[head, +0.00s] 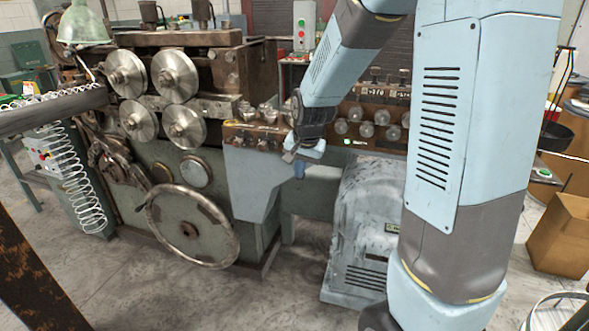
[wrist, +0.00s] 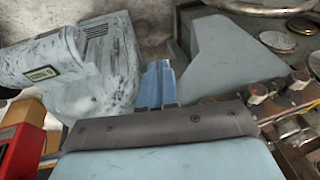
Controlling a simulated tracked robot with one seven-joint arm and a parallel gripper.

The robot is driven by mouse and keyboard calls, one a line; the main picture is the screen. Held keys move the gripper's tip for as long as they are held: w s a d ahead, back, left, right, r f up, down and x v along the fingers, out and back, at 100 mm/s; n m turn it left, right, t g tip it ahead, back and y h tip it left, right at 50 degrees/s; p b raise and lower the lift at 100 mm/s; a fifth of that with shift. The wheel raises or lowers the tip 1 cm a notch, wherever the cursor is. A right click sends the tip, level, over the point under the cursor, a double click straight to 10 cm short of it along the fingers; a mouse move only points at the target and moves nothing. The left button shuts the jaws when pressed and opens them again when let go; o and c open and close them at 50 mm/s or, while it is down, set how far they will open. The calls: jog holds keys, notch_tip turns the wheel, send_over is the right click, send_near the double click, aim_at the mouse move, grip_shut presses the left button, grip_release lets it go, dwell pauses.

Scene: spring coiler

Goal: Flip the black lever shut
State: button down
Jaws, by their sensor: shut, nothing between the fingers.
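I cannot make out the black lever for certain in either view. The spring coiler (head: 190,120) is a green-grey machine with several steel rollers, a large handwheel and a panel of knobs (head: 262,138). In the head view my gripper (head: 299,171) points down in front of the machine's front, just right of that panel and above the grey motor housing. In the wrist view my gripper's blue fingers (wrist: 158,70) are together and empty, with a grey-blue bracket (wrist: 228,55) to their right. Part of the panel is hidden behind my arm.
The worn grey motor housing (head: 362,240) stands on the floor below my gripper, also in the wrist view (wrist: 85,65). The handwheel (head: 192,226) sticks out at the machine's lower front. A cardboard box (head: 560,235) stands at right.

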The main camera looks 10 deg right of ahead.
jog(key=shift+s+f, duration=0.3)
jog(key=shift+f, duration=0.2)
jog(key=s+a+r, duration=0.1)
jog(key=s+r, duration=0.6)
jog(key=r, duration=0.5)
jog(key=shift+s+a, duration=0.2)
jog(key=shift+a, duration=0.2)
jog(key=shift+r, duration=0.1)
